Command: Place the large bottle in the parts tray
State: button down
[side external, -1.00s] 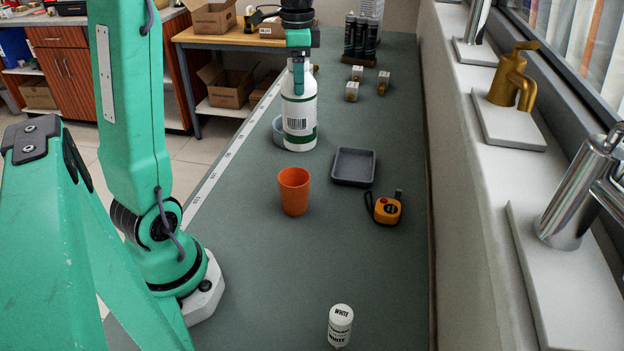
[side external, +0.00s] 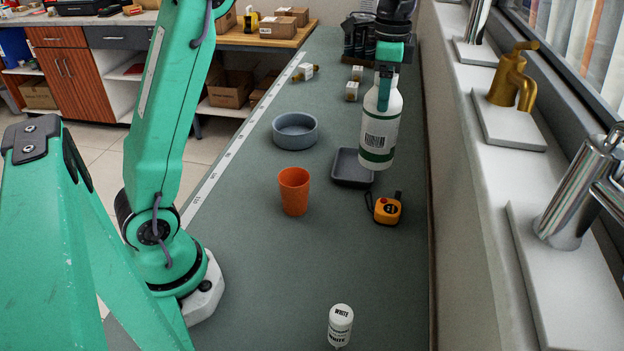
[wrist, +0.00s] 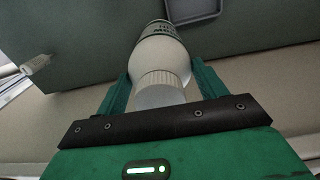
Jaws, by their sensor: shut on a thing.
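The large bottle (side external: 380,128) is white with green bands and a barcode label. My gripper (side external: 384,92) is shut on its neck and holds it upright. In the side external view its lower part overlaps the right side of the parts tray, and it seems to be raised off the bench. The parts tray (side external: 345,178) is a shallow dark grey rectangular tray, partly hidden by the bottle. In the wrist view the bottle (wrist: 160,57) runs away between my gripper's fingers (wrist: 158,92), and part of the tray (wrist: 193,14) shows beyond its base.
An orange cup (side external: 294,192) stands left of the tray, and an orange-yellow device (side external: 387,210) lies in front of it. A round grey-blue bowl (side external: 295,130) is behind the cup. A small white bottle (side external: 340,326) stands at the front. The window wall (side external: 452,200) borders the right.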

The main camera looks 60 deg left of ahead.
jog(key=shift+r, duration=0.1)
jog(key=w+a+f, duration=0.3)
jog(key=a+f, duration=0.4)
jog(key=a, duration=0.4)
jog(key=shift+w, duration=0.25)
jog(key=shift+a+f, duration=0.1)
jog(key=shift+f, duration=2)
jog(key=shift+c, duration=0.9)
grip_release()
jog(key=shift+f, duration=0.15)
jog(key=shift+r, duration=0.2)
